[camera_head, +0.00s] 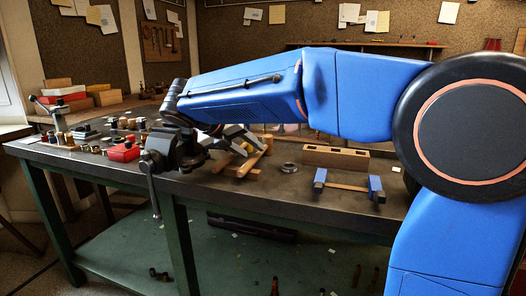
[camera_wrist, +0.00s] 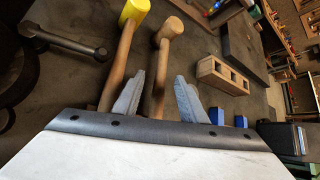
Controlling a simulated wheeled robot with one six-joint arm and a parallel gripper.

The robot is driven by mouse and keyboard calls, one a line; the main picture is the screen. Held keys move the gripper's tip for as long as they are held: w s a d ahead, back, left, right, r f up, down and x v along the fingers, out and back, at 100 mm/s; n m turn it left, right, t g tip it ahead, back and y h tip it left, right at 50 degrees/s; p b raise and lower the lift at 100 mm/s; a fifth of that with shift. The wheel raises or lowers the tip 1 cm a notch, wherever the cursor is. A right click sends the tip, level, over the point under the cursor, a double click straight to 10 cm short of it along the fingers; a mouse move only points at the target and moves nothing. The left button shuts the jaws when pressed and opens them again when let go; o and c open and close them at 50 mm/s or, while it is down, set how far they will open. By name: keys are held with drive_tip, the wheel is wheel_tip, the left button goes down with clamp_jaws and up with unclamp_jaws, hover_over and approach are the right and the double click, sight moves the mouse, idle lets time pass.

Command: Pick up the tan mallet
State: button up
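The tan mallet (camera_wrist: 168,32) lies on the dark bench top in the wrist view, its wooden head away from me and its handle running back between my fingers. My gripper (camera_wrist: 158,92) is open, one finger on each side of the handle. I cannot tell how far the fingers are above the bench or whether they touch the handle. The handle's near end is hidden behind the gripper body. A yellow-headed mallet (camera_wrist: 132,14) lies just left, its handle passing by the left finger. In the head view my gripper (camera_head: 238,138) is over the mallets, which it partly hides.
A wooden block with holes (camera_head: 335,157) stands to the right, with a blue-ended stand (camera_head: 348,187) in front of it. A metal ring (camera_head: 289,167) lies between. A dark vise (camera_head: 170,150) is at the bench edge, left. A red box (camera_head: 124,152) and small items lie further left.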

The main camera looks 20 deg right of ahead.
drive_tip(key=shift+x, duration=1.7)
drive_tip(key=shift+s, duration=0.1)
clamp_jaws()
